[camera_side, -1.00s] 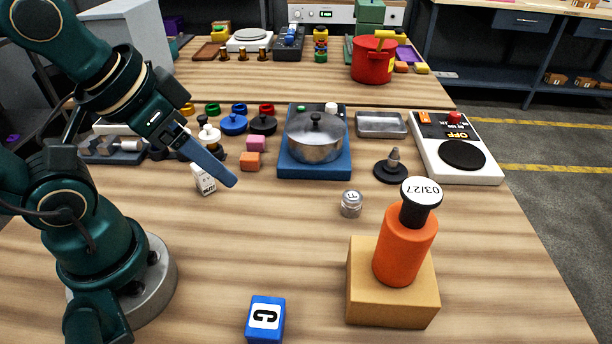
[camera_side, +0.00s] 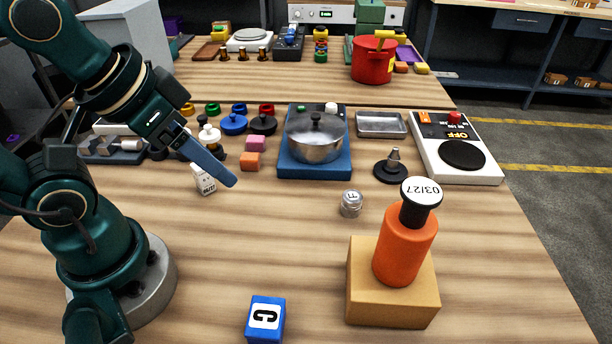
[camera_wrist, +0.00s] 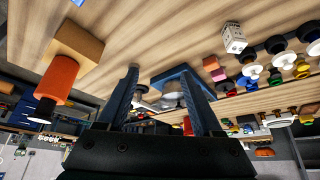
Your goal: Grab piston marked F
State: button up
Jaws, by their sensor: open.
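The piston marked F (camera_side: 351,204) is a small silver cylinder standing upright on the wooden table in the side view, with a letter F on its pale top. My gripper (camera_side: 229,181) is in the air to the left of the piston, apart from it. In the wrist view the two fingers of my gripper (camera_wrist: 165,82) stand well apart with nothing held between them. I cannot make out the piston for certain in the wrist view.
An orange cylinder (camera_side: 402,252) with a black neck stands on a tan block (camera_side: 391,310) right of the piston. A blue stove with a silver pot (camera_side: 316,141) stands behind. The table around the piston is bare.

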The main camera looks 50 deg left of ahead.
jog(key=shift+o, duration=0.3)
jog(key=shift+o, duration=0.7)
